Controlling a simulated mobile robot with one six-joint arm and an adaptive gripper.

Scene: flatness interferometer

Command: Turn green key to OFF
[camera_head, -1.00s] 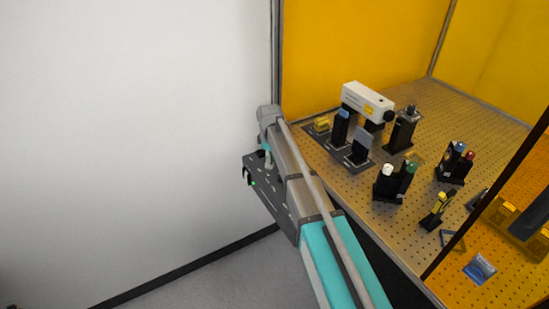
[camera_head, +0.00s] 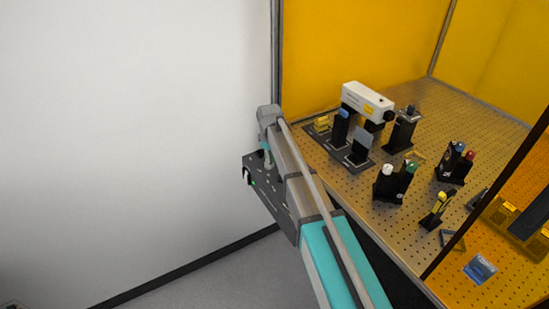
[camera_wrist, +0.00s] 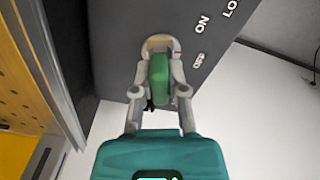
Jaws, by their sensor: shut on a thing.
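The green key (camera_wrist: 159,80) stands out from a dark grey panel (camera_wrist: 110,45) in the wrist view. My gripper (camera_wrist: 159,82) is shut on it, one pale finger on each side. Behind the key is a pale round base with a small reddish mark on its right, on the side facing the white OFF label (camera_wrist: 197,60). The ON label (camera_wrist: 203,24) is further up, and a cut-off label starting LO (camera_wrist: 231,8) is at the top edge. In the head view my arm reaches to the panel area left of the table, and the grip is too small to make out.
A perforated optical table (camera_head: 445,118) with yellow screens (camera_head: 360,50) lies to the right of my arm. It carries a white laser-like unit (camera_head: 368,101) and several dark mounts. A white wall (camera_head: 130,130) and grey floor are at the left.

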